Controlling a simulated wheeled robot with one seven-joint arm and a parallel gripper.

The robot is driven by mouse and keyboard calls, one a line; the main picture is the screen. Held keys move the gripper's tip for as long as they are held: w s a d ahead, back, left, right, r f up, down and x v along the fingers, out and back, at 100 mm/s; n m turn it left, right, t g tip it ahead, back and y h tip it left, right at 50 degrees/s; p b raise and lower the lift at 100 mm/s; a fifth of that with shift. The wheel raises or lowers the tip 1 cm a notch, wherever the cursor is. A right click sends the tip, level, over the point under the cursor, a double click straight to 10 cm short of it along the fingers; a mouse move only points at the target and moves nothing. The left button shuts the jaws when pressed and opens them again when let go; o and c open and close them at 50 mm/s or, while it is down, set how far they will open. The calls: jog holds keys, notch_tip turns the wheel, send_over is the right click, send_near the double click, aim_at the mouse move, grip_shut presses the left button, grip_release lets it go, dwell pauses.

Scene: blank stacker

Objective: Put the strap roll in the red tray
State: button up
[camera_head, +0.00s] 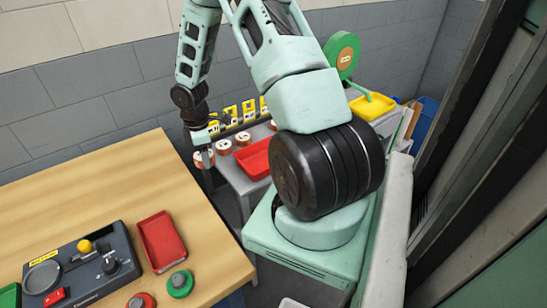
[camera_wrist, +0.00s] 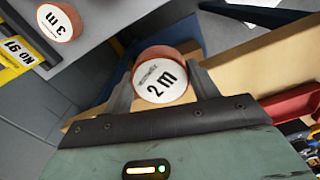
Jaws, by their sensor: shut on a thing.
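A strap roll (camera_wrist: 160,78), an orange-brown disc with a white face marked "2 m", sits between the fingers of my gripper (camera_wrist: 161,82) in the wrist view. The fingers are shut on its sides. In the head view my gripper (camera_head: 206,160) is small and partly hides the roll, above the gap between the grey bench and the wooden table. One red tray (camera_head: 162,242) lies on the wooden table and looks empty. Another red tray (camera_head: 255,158) lies on the grey bench, partly hidden by my arm.
Several similar rolls stand on the bench, one marked "3 m" (camera_wrist: 59,22) in the wrist view. Yellow number signs (camera_head: 240,115) stand behind them. A dark control box (camera_head: 82,268) and a green-topped button (camera_head: 180,283) are near the table tray. The table's far part is clear.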

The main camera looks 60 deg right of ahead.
aim_at(254, 167)
jog(key=s+d+n, duration=0.8)
jog(key=s+d, duration=0.1)
jog(key=d, duration=0.5)
notch_tip(254, 167, down, 10)
jog(key=shift+s+a+f+p, duration=0.15)
jog(key=shift+f+p, duration=0.05)
jog(key=shift+p, duration=0.95)
jog(key=shift+f, duration=0.1)
jog(key=o, duration=1.1)
notch_tip(254, 167, up, 12)
jog(key=shift+a+r+b, duration=0.1)
jog(key=shift+r+b, duration=0.05)
jog(key=shift+b, duration=0.75)
